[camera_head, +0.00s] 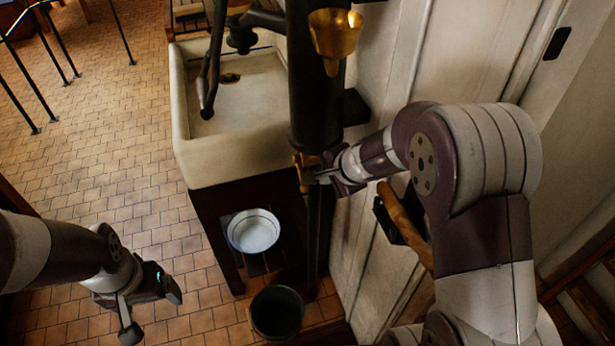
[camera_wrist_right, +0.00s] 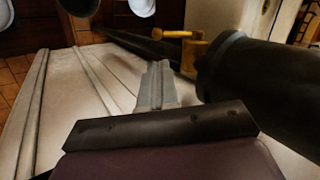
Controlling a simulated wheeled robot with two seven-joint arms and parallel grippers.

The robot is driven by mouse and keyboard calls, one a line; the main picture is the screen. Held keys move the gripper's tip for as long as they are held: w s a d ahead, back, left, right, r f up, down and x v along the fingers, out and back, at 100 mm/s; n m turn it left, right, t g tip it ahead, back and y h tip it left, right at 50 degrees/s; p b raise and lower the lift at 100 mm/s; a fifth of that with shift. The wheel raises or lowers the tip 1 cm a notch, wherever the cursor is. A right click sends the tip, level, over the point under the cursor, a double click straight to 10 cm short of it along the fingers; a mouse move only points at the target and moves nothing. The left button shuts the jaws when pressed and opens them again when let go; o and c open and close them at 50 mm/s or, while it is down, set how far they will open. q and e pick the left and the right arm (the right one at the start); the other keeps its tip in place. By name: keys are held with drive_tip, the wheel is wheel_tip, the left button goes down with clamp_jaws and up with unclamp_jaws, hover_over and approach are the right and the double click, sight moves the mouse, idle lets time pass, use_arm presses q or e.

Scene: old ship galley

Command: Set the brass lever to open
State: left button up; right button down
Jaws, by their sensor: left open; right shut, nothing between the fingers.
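The brass lever (camera_head: 305,172) sits on the lower end of a dark upright pump column (camera_head: 316,100). In the right wrist view the lever (camera_wrist_right: 176,34) shows as a short brass handle on a brass valve body (camera_wrist_right: 192,56), beside the dark column. My right gripper (camera_head: 322,178) is shut and empty, close to the lever on its right side; in the wrist view its fingers (camera_wrist_right: 157,84) point toward the valve with a gap visible. Whether they touch it I cannot tell from the head view. My left gripper (camera_head: 152,312) is open and empty, low over the tiled floor.
A pale stone sink (camera_head: 182,130) stands left of the column. A white basin (camera_head: 254,231) sits below it, and a dark bucket (camera_head: 277,312) stands in front. A brass funnel (camera_head: 335,36) is higher on the column. A panelled wall (camera_head: 385,80) lies close on the right.

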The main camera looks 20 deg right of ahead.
drive_tip(key=x, duration=1.1)
drive_tip(key=shift+w+a, duration=0.15)
drive_tip(key=shift+w, duration=0.4)
drive_tip(key=shift+f+b, duration=0.15)
drive_tip(key=shift+b, duration=0.2)
